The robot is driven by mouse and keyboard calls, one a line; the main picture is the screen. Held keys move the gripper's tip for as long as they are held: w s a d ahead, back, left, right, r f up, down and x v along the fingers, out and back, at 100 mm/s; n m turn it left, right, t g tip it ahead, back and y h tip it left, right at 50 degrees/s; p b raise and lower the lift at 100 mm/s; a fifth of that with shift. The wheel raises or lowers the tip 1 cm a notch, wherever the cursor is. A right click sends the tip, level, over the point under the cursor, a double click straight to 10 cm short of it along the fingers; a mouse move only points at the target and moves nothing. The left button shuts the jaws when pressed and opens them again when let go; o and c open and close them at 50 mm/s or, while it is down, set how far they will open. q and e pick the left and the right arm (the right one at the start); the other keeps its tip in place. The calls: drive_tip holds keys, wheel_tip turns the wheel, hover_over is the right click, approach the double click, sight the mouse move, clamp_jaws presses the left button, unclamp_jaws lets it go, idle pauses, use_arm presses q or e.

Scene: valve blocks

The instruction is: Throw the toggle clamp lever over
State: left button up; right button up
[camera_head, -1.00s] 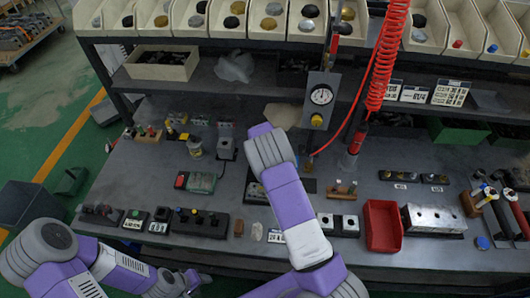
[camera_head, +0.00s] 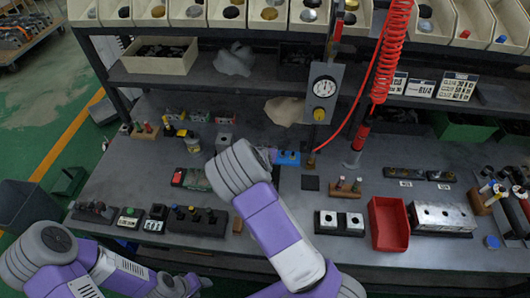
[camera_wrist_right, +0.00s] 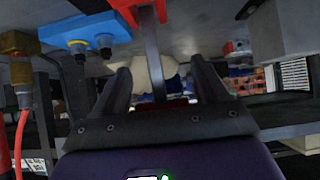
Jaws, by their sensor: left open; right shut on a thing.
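In the right wrist view a flat metal bar (camera_wrist_right: 152,60) with a red part at its top end stands between the fingers of my right gripper (camera_wrist_right: 160,85). It looks like the toggle clamp lever. The gripper is shut on it; the exact contact is dark and hard to see. In the head view my right forearm and wrist cover the clamp and that gripper. My left gripper (camera_head: 192,283) is open and empty, low at the bench's front edge, away from the clamp.
A blue block (camera_head: 287,158) with knobs is close beside my right wrist; it also shows in the right wrist view (camera_wrist_right: 85,30). A gauge panel (camera_head: 323,92), a red hose (camera_head: 393,50) and a red bin (camera_head: 388,225) stand to the right.

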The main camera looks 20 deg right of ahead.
drive_tip(key=shift+s+a+r+t+h+b, duration=0.2)
drive_tip(key=shift+s+t+h+b, duration=0.2)
drive_tip(key=shift+t+b, duration=0.25)
drive_tip(key=o, duration=1.4)
drive_tip(key=shift+c, duration=0.2)
drive_tip(key=p+v, duration=0.1)
drive_tip(key=v, duration=0.5)
drive_tip(key=shift+s+a+r, duration=0.15)
drive_tip(key=shift+s+r, duration=0.05)
drive_tip(key=shift+r, duration=0.05)
drive_tip(key=shift+s+a+r, duration=0.15)
drive_tip(key=shift+s+r, duration=0.05)
drive_tip(key=shift+s, duration=0.15)
drive_tip(key=shift+c, duration=0.5)
